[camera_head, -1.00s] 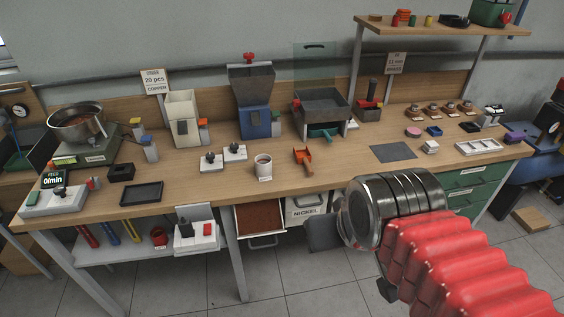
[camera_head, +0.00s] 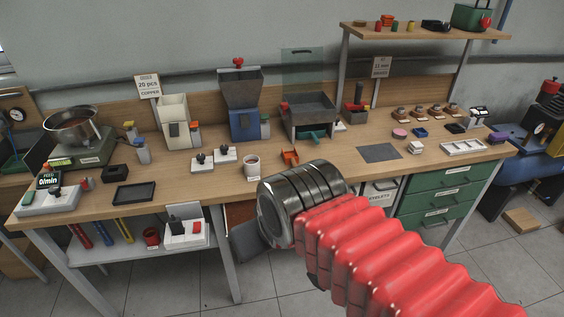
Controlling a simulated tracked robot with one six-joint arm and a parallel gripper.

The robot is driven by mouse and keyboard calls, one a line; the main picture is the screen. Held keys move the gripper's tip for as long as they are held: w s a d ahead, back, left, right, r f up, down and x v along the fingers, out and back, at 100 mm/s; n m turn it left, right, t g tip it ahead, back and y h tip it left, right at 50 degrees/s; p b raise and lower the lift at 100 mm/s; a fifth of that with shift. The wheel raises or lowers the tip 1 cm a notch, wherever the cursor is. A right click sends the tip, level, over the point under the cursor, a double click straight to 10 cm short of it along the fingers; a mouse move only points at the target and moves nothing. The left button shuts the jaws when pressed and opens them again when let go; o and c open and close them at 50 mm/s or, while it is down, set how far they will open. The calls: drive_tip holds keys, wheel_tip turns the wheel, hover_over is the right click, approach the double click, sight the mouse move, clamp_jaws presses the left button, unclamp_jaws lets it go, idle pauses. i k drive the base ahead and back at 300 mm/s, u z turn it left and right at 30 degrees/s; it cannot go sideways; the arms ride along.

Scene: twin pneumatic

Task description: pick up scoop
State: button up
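The orange scoop (camera_head: 290,157) lies on the wooden workbench (camera_head: 350,172), right of the white cup (camera_head: 251,165). Its bowl shows, but its handle end is hidden behind my arm's dark metal wrist. My gripper (camera_head: 248,242) shows only as a dark grey flat part at the left of the wrist, in front of the bench edge and apart from the scoop. Its fingers cannot be made out, so I cannot tell whether it is open or shut.
A dark grey mat (camera_head: 379,152) lies right of the scoop. A blue hopper machine (camera_head: 242,122) and a grey bin (camera_head: 309,108) stand behind it. Two small white switch boxes (camera_head: 225,154) are to the left. Green drawers (camera_head: 437,202) are under the bench's right side.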

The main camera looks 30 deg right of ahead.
sight(293, 163)
drive_tip(key=i, duration=1)
